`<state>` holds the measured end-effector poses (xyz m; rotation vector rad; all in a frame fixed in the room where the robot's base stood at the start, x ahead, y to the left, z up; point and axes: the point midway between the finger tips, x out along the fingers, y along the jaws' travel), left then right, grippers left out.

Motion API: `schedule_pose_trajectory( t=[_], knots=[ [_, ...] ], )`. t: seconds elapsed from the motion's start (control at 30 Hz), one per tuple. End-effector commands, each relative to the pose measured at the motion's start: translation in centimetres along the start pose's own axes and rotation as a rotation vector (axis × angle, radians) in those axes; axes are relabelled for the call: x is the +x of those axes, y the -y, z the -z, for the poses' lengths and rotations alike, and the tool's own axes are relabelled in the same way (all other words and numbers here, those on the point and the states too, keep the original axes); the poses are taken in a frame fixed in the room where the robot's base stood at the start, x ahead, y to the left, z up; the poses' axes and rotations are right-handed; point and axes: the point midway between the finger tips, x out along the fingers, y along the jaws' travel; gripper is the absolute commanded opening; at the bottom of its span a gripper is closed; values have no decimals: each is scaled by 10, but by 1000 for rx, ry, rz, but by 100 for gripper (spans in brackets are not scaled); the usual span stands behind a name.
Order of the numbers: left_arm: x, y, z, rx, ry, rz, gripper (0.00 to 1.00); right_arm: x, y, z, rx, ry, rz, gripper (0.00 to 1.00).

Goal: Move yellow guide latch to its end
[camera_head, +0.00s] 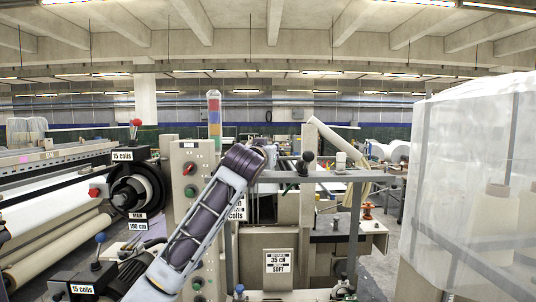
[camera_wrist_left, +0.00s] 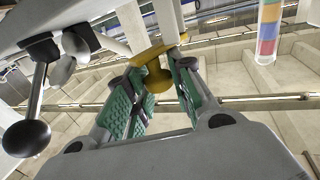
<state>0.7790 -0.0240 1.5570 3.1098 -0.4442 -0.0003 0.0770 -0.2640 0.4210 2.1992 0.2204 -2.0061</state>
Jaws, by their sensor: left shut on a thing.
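The yellow guide latch (camera_wrist_left: 155,72) shows in the left wrist view between the green-padded fingers of my left gripper (camera_wrist_left: 160,84). My left gripper is shut on it near the fingertips. The latch sits by pale vertical rods under a grey bar. In the head view my left arm reaches up from the lower left, and the left gripper (camera_head: 265,150) is at the left end of a grey horizontal bar (camera_head: 330,176). The latch is hidden there behind the arm and wrist. My right gripper is not in view.
A black ball-ended lever (camera_wrist_left: 28,136) hangs close on the left in the wrist view; a black knob (camera_head: 308,157) stands on the bar in the head view. A control post with buttons (camera_head: 187,185) is beside my arm. A signal tower (camera_head: 214,117) stands behind. Wrapped goods (camera_head: 475,180) fill the right.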

Motion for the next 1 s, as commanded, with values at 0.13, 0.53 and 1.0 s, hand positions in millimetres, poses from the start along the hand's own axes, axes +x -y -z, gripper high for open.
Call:
schedule_pose_trajectory(
  t=[0.13, 0.53, 1.0],
  knots=[
    [2, -3, 1, 0, -2, 58, 0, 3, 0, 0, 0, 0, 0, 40],
    [8, -8, 1, 0, -1, 232, 0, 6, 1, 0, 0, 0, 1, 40],
    [17, -12, 2, 1, -1, 446, 0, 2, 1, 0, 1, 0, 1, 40]
  ],
)
